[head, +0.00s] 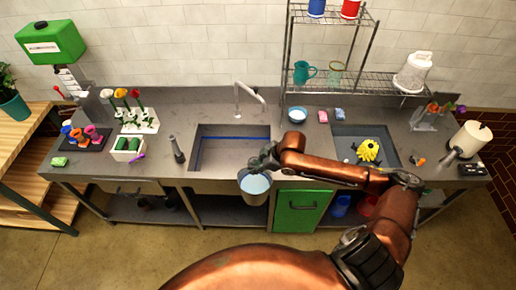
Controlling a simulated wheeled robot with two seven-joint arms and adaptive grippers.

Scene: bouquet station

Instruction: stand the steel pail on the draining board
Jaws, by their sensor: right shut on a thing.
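The steel pail (255,189) hangs upright in front of the counter's front edge, below the sink (232,133). Its round mouth faces up and its inside looks pale blue; I cannot tell whether that is water. My right gripper (262,163) is shut on the pail at its far rim, and my arm reaches in from the right. The pail is apart from the counter top as far as I can see. No part is clearly recognisable as the draining board; a shallow grey basin (346,131) is set into the counter right of the sink. My left gripper is not in view.
A tap (249,93) stands behind the sink. A yellow item (368,150) lies in the right basin. A dark bottle (176,149) stands left of the sink. A wire shelf (345,78) rises behind.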

